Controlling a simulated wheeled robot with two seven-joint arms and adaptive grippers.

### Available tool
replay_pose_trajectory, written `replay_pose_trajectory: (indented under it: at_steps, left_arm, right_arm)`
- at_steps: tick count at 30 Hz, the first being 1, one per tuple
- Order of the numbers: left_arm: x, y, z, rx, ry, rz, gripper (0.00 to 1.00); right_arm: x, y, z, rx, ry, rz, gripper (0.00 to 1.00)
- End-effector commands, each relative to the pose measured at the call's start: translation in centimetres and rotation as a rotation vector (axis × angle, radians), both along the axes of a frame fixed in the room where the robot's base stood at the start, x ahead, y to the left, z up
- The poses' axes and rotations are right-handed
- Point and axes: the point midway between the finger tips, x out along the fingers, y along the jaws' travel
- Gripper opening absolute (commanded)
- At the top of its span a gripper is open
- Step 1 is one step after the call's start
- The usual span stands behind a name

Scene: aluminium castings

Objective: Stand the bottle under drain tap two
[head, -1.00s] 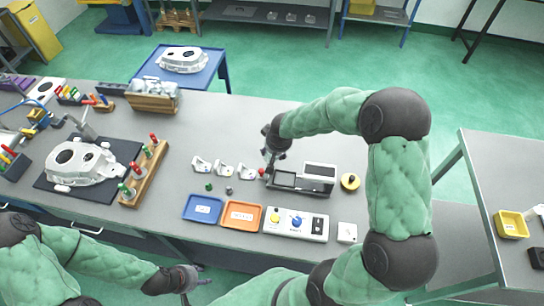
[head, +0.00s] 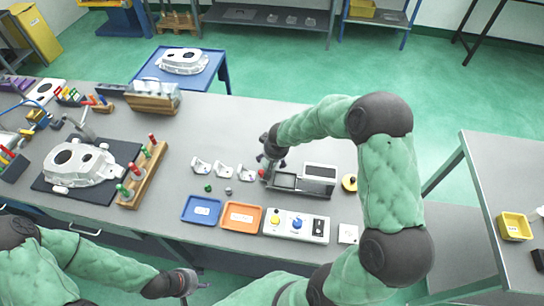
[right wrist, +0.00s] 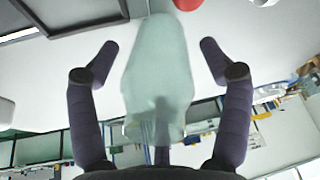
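In the right wrist view a pale, translucent greenish bottle (right wrist: 158,75) stands between the two dark fingers of my right gripper (right wrist: 158,52). The fingers are spread, with a gap visible on both sides of the bottle. In the head view my right gripper (head: 268,158) is low over the bench, left of a grey device with a dark tray; I cannot make out the bottle there. Three small white fittings (head: 222,171) stand in a row left of this gripper; I cannot tell whether they are the drain taps. My left gripper (head: 188,281) is before the bench's front edge, its fingers unclear.
The grey device (head: 303,182) with a red knob is close to my right gripper. A blue tray (head: 201,199), an orange tray (head: 230,216) and a button panel (head: 296,226) line the front. A white casting (head: 78,163) lies on a dark mat at left. Bench space behind the fittings is clear.

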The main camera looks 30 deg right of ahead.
Motion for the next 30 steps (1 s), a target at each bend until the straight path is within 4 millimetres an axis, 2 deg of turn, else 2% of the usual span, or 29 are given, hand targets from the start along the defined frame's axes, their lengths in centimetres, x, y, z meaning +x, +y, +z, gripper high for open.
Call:
replay_pose_trajectory:
  at_steps: [12, 17, 24, 30]
  left_arm:
    - [0.0, 0.0, 0.5, 0.000, 0.000, 0.000, 0.40]
    - [0.0, 0.0, 1.0, 0.000, 0.000, 0.000, 0.40]
    - [0.0, 0.0, 2.1, 0.000, 0.000, 0.000, 0.40]
    - [0.0, 0.0, 2.6, 0.000, 0.000, 0.000, 0.40]
  right_arm:
    - [0.0, 0.0, 0.5, -0.001, -0.001, 0.001, 0.82]
    - [-0.9, 0.2, 2.9, -0.001, -0.004, 0.000, 0.82]
    - [-2.7, 0.6, 7.5, -0.001, -0.004, 0.001, 0.82]
    - [-3.8, 0.8, 10.2, -0.001, -0.003, 0.001, 0.82]
